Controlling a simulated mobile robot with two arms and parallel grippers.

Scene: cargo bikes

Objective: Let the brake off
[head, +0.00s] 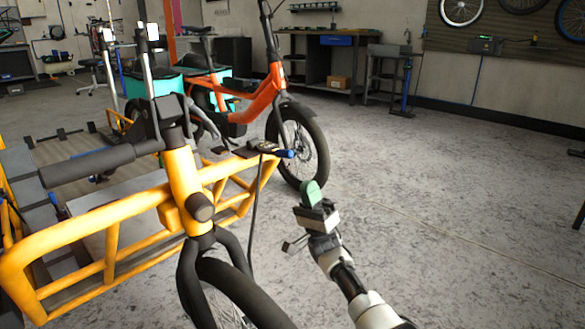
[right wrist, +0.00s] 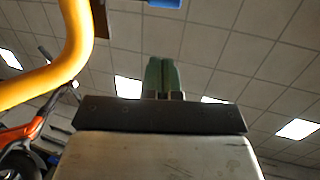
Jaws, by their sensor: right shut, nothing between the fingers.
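The yellow cargo bike (head: 180,185) stands at the left, with a black handlebar grip (head: 88,165). A small dark lever unit with a blue end (head: 285,153) sits at the right end of its yellow rack, and a black cable hangs below it. A blue piece (right wrist: 165,3) also shows at the top edge of the right wrist view, beside the yellow tube (right wrist: 75,50). My right gripper (head: 311,190) has green fingertips, shut and empty, right of and below the blue end, apart from it. The fingertips also show in the right wrist view (right wrist: 162,75). My left gripper is out of view.
An orange bike (head: 265,100) stands behind the yellow one, its front wheel (head: 300,145) close beyond the lever unit. A workbench (head: 325,60) and a small stand (head: 390,75) are along the back wall.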

